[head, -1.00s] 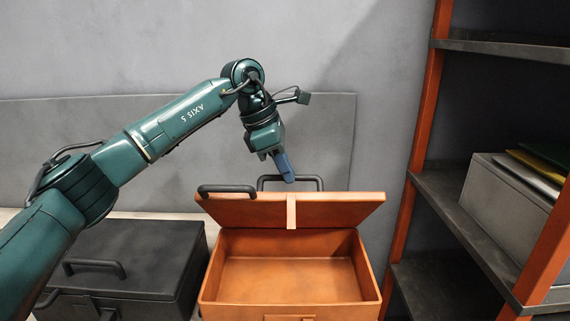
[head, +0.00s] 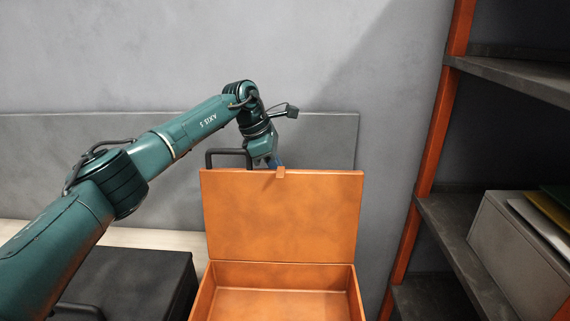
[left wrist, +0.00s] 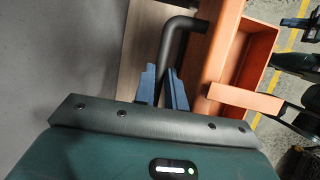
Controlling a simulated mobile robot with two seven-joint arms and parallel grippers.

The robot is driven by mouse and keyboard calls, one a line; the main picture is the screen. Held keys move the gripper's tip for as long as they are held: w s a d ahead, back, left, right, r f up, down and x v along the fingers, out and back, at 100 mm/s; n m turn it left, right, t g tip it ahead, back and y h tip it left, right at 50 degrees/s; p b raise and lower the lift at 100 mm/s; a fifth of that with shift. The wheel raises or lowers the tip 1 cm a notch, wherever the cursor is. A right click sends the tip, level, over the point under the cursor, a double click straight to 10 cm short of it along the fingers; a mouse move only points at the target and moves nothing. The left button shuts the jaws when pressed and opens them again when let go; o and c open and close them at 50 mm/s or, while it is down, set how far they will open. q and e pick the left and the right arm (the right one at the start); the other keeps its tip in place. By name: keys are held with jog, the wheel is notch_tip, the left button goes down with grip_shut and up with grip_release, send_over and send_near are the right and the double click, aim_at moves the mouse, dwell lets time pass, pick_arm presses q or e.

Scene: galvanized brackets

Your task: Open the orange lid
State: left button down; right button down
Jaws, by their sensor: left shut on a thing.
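The orange lid (head: 280,215) of the orange box (head: 205,295) stands nearly upright on the box, its inner face toward me. In the left wrist view, the blue fingers (left wrist: 163,88) are shut on a black bar handle (left wrist: 170,45) beside the orange lid.
A dark box (head: 130,280) stands left of the orange box, below my left arm. A shelf rack with orange posts (head: 428,150) stands at the right, holding a grey bin (head: 510,245) with folders. A grey panel (head: 90,150) stands against the wall behind.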

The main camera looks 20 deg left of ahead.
pick_arm(q)
jog(key=shift+w+a+f, duration=0.1)
jog(key=shift+w+f, duration=0.2)
jog(key=shift+f, duration=0.35)
pick_arm(e)
jog(key=shift+w+d+r, duration=0.1)
jog(key=shift+w+d, duration=0.05)
jog(key=shift+w, duration=0.15)
pick_arm(q)
jog(key=c, duration=1.5)
grip_release()
jog(key=shift+w+r, duration=0.1)
jog(key=shift+w, duration=0.05)
jog(key=shift+o, duration=0.2)
jog(key=shift+r, duration=0.1)
pick_arm(e)
jog(key=shift+s, duration=0.2)
pick_arm(q)
jog(key=v, duration=1.3)
jog(key=shift+b, duration=0.45)
pick_arm(e)
jog(key=shift+w+a, duration=0.2)
jog(key=shift+w, duration=0.15)
pick_arm(q)
jog(key=shift+r, duration=0.1)
